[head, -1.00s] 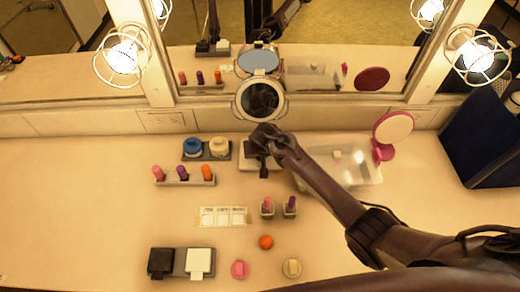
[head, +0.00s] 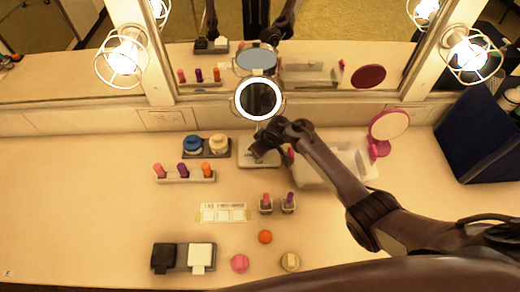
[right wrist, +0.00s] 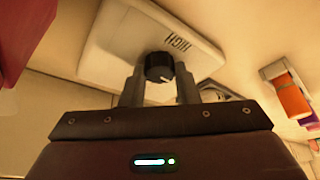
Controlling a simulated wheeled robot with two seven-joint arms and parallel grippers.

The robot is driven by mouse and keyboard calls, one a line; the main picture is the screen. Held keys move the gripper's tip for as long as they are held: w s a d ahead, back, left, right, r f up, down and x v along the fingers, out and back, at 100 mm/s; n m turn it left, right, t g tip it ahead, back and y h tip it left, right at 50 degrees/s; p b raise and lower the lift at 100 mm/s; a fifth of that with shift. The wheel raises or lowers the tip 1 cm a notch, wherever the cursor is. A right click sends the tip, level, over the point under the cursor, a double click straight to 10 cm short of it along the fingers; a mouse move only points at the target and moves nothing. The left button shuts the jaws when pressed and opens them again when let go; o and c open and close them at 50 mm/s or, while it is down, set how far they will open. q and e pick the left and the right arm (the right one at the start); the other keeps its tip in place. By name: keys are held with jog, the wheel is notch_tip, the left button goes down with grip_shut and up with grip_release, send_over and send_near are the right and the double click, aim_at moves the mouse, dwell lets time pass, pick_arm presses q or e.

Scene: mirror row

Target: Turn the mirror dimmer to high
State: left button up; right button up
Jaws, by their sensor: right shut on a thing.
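The round mirror (head: 259,99) stands at the back middle, its ring glowing bright white. Its pale base (head: 250,161) sits on the counter below it, partly hidden by my right gripper (head: 262,147). In the right wrist view the base (right wrist: 110,45) carries the word HIGH beside a small black dimmer knob (right wrist: 157,66). My right gripper's fingers (right wrist: 159,78) are shut on the knob from both sides. A white mark shows on the knob. I cannot tell exactly which setting it points at. My left gripper is not in view.
A clear tray (head: 335,165) and a pink hand mirror (head: 387,126) stand to the right of the base. A blue and a cream jar (head: 219,144) and a lipstick rack (head: 186,177) stand left. The wall mirror (head: 310,55) is behind. The counter's left side is clear.

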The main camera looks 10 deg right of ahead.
dwell(0.4)
jog(key=o, duration=1)
jog(key=shift+r, duration=0.1)
jog(key=p+v, duration=0.1)
jog(key=v, duration=0.6)
jog(key=shift+s+d+r, duration=0.1)
jog(key=shift+r, duration=0.2)
